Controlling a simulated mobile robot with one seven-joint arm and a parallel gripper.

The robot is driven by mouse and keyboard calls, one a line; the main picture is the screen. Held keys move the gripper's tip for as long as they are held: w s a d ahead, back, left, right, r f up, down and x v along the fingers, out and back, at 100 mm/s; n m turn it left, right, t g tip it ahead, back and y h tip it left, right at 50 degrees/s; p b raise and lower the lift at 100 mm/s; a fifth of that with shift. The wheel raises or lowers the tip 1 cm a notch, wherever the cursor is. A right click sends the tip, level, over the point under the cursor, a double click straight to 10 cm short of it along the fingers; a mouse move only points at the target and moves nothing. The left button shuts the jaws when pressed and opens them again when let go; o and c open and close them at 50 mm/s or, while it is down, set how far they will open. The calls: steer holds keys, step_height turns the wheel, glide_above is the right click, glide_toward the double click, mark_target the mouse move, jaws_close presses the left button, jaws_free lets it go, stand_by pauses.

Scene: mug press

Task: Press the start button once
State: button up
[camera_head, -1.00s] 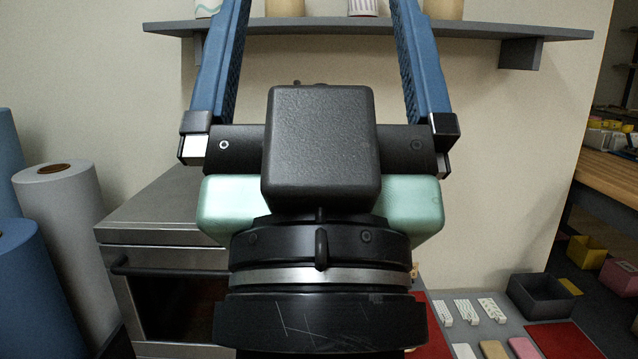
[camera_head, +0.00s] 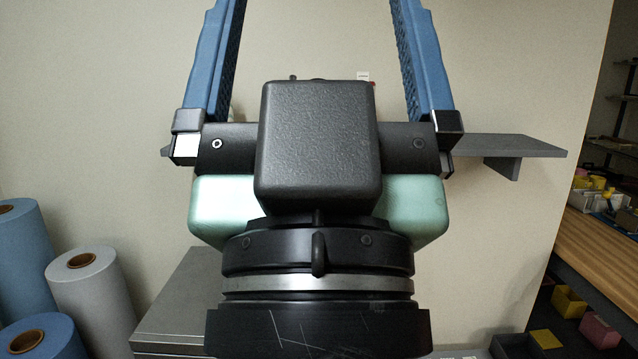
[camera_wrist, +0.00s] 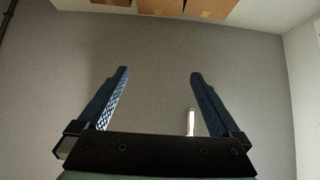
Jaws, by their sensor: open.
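My gripper (camera_head: 318,50) fills the middle of the head view, with its two blue fingers spread wide and nothing between them. The wrist view also shows my gripper (camera_wrist: 158,82) open and empty, facing a bare wall. No start button can be made out in either view. The grey metal appliance (camera_head: 180,300) stands low behind my arm at the left, and only part of its top and upper edge shows. Any front controls on it are hidden or out of frame.
A grey wall shelf (camera_head: 520,146) is behind my gripper. Rolls, one of them grey (camera_head: 92,290), stand at the left. A wooden bench (camera_head: 600,250) is at the right, with a yellow bin (camera_head: 568,302) below. Cardboard boxes (camera_wrist: 160,6) show at the top of the wrist view.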

step_height(320, 180, up, 10)
steer(key=p, duration=0.7)
steer(key=shift+f, duration=0.2)
